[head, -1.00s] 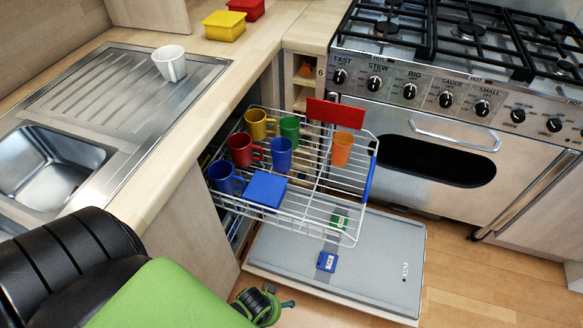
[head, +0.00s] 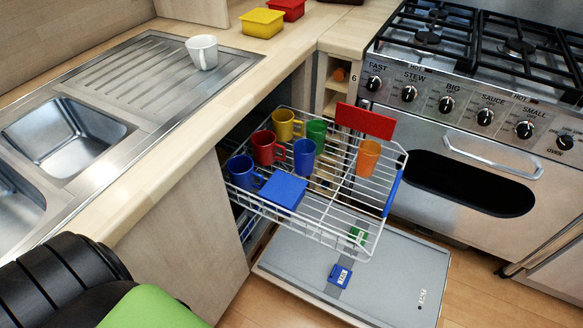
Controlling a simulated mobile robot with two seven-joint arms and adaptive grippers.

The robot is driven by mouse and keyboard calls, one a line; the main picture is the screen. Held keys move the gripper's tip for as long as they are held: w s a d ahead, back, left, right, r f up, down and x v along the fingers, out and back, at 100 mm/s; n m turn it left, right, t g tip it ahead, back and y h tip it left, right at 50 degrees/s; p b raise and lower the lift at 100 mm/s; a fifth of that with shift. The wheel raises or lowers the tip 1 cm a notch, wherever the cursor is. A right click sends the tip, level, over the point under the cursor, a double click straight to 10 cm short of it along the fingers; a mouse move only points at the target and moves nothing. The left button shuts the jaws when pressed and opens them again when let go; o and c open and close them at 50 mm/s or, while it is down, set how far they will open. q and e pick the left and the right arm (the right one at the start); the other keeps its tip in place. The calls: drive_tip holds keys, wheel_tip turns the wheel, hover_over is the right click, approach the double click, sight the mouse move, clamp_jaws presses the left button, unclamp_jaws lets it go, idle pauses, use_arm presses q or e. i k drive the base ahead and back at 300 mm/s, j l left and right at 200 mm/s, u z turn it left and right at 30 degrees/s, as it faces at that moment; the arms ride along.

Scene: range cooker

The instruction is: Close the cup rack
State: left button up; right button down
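The white wire cup rack (head: 330,222) is pulled out of the cabinet, above the lowered door (head: 385,285). A blue handle bar (head: 393,193) is on its front right edge. In the rack are a yellow cup (head: 286,123), a green cup (head: 315,133), a red cup (head: 266,148), two blue cups (head: 304,158) (head: 242,172) and an orange cup (head: 368,157). A red plate (head: 365,121) and a blue block (head: 283,190) are also in the rack. Neither of my grippers is in view; nothing visible touches the rack.
The range cooker (head: 470,150) stands close to the rack's right. The sink (head: 70,135) and counter are on the left, with a white cup (head: 202,52) on the drainboard. A yellow box (head: 262,27) sits at the back. A blue tag (head: 340,275) lies on the door.

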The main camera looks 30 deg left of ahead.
sight(392, 191)
drive_tip(key=l+u, duration=0.2)
drive_tip(key=u, duration=0.15)
drive_tip(key=l+u, duration=0.45)
drive_tip(key=u, duration=0.3)
